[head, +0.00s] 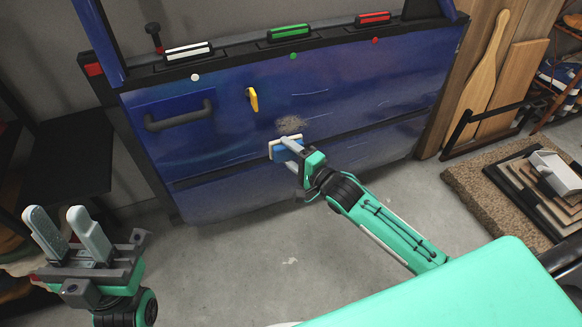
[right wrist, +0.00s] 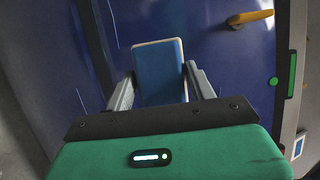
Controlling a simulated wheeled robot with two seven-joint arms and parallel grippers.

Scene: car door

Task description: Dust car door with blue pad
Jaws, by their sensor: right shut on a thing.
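The blue car door (head: 350,95) stands upright across the head view, with a greyish dusty patch (head: 291,124) near its middle. My right gripper (head: 288,143) is shut on the blue pad (head: 278,149), which has a pale edge, just below the dusty patch. The pad also shows between the fingers in the right wrist view (right wrist: 159,72), close in front of the door panel; I cannot tell whether it touches. My left gripper (head: 68,232) is open and empty at the lower left, fingers pointing up, away from the door.
A yellow handle (head: 252,99) and a dark grab handle (head: 180,116) stick out of the door. Wooden boards (head: 483,75) lean at the right. A dark shelf (head: 70,150) stands at the left.

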